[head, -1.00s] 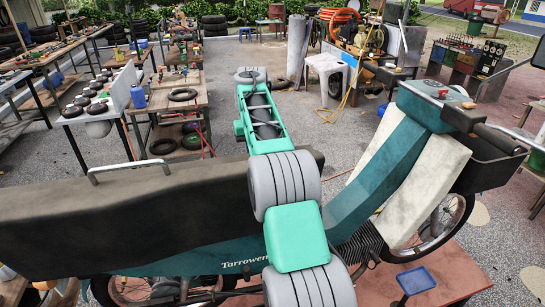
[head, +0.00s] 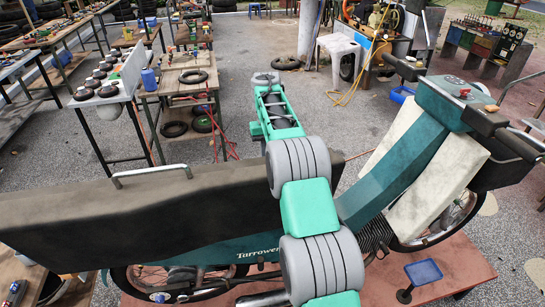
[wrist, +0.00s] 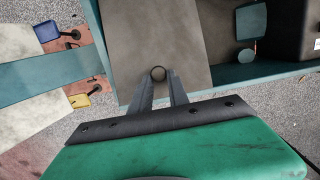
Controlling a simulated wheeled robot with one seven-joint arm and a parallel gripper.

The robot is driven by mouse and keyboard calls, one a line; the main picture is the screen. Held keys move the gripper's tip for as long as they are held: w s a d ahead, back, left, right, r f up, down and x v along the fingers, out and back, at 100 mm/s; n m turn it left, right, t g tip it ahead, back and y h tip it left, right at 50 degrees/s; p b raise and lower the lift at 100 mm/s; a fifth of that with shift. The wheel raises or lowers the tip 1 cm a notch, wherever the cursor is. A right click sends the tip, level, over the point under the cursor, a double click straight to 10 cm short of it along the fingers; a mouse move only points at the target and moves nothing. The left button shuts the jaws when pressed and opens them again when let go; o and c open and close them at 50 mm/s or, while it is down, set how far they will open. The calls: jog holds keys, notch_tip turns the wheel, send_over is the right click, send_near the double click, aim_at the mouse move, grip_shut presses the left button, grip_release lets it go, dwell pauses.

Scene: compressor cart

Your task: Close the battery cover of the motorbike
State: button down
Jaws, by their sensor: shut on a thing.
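The motorbike (head: 215,250) has a teal body and a large dark seat, and it stands across the front of the head view. In the wrist view, a flat brown-grey panel (wrist: 150,35) that looks like the battery cover lies beyond my gripper (wrist: 159,78). A small dark ring (wrist: 158,70) sits at the fingertips, against the panel's near edge. The fingers are close together and appear shut on this ring. A teal-edged recess (wrist: 265,70) shows right of the panel. In the head view my arm hides part of the bike, and my fingertips are not visible.
The bike stands on a reddish mat (head: 450,277). A blue pedal (head: 423,272) sticks out on the near side. Behind the bike are a workbench (head: 178,90) with tyres and a white stool (head: 338,48).

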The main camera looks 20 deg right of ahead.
jog(key=shift+w+r, duration=0.1)
jog(key=c, duration=1.5)
grip_release()
jog(key=shift+o, duration=1)
jog(key=shift+w+r, duration=0.1)
jog(key=shift+r, duration=0.35)
notch_tip(320, 180, up, 7)
jog(key=shift+w+f, duration=0.2)
jog(key=shift+w, duration=0.15)
jog(key=shift+d, duration=0.1)
